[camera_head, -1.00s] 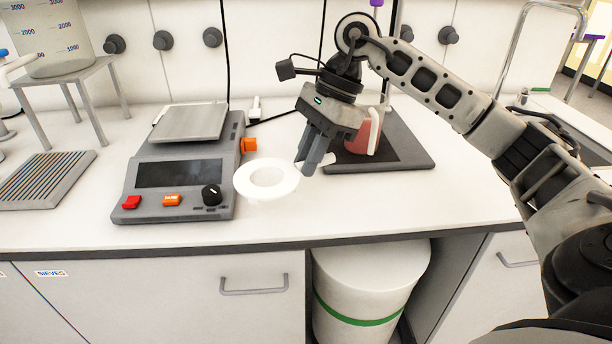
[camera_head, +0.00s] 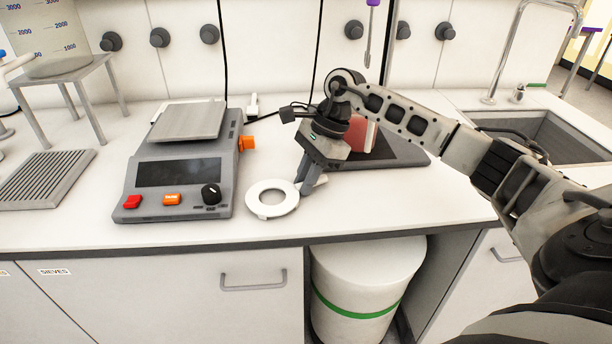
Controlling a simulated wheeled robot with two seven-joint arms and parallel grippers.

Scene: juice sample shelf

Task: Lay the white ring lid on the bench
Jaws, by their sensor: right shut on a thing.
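The white ring lid (camera_head: 259,207) is a flat ring with a round hole and a small tab at its front edge. It is at the bench top (camera_head: 375,212), right of the scale and near the front edge. My right gripper (camera_head: 308,188) is shut on the lid's handle at its right side, fingers pointing down. The ring looks level and very low; I cannot tell whether it touches the bench. My left gripper is not in view.
A scale (camera_head: 180,165) with an orange side knob stands just left of the lid. Behind my right gripper, a container of red juice (camera_head: 358,135) stands on a dark mat (camera_head: 405,153). The bench's front edge is close. Bare bench lies to the right.

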